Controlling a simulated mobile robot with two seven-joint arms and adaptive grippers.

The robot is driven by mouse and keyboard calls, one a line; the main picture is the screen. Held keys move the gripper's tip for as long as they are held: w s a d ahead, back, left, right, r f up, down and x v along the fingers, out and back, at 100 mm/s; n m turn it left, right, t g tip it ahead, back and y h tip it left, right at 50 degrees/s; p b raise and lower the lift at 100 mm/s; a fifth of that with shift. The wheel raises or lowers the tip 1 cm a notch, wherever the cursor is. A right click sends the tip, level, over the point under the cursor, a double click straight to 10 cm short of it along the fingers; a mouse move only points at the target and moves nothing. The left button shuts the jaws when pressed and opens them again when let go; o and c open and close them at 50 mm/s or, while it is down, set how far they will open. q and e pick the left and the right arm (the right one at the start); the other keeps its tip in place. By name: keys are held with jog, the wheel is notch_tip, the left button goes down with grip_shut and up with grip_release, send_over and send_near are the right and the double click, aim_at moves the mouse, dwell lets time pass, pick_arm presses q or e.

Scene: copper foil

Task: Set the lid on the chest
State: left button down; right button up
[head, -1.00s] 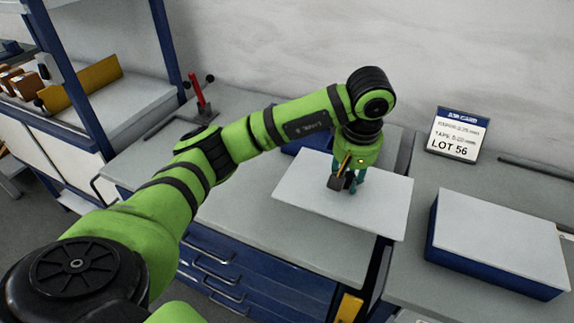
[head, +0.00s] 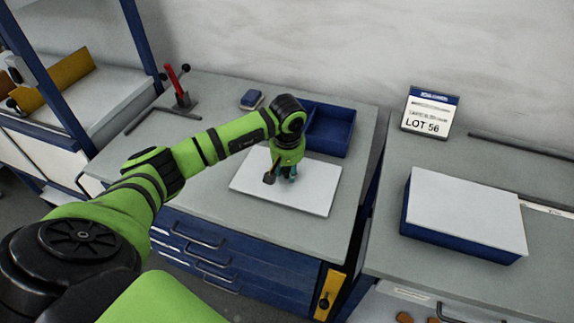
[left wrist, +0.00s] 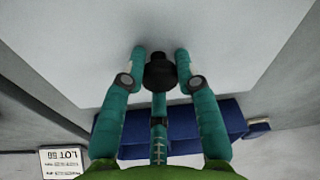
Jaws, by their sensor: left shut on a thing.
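The lid (head: 312,190) is a flat white panel in front of the open blue chest (head: 333,127) in the head view, apart from its opening. My left gripper (head: 283,173) is above the lid, with its fingers closed around the dark knob (left wrist: 160,72) at the middle of it. The lid (left wrist: 75,30) fills the top of the left wrist view, and the blue chest (left wrist: 190,128) shows beyond the fingers. Part of the chest is hidden by my left wrist. How high the lid is above the bench is hard to tell. My right gripper is not in view.
A closed blue box with a white top (head: 465,215) stands on the right bench by a LOT 56 sign (head: 430,112). A small blue block (head: 251,99) and a red-handled tool (head: 178,85) are at the back left. The left part of the bench (head: 125,150) is mostly clear.

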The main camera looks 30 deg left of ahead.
aim_at(287, 182)
pick_arm(q)
jog(key=shift+f, duration=0.2)
jog(key=c, duration=0.9)
grip_release()
jog(key=shift+r, duration=0.55)
jog(key=r+b, duration=0.1)
jog(key=r, duration=0.2)
jog(key=s+r+b, duration=0.1)
jog(key=r, duration=0.3)
jog(key=d+r+b, duration=0.1)
jog(key=r, duration=0.3)
jog(key=shift+s+r+b, duration=0.1)
jog(key=shift+s+b, duration=0.2)
jog(key=shift+b, duration=0.05)
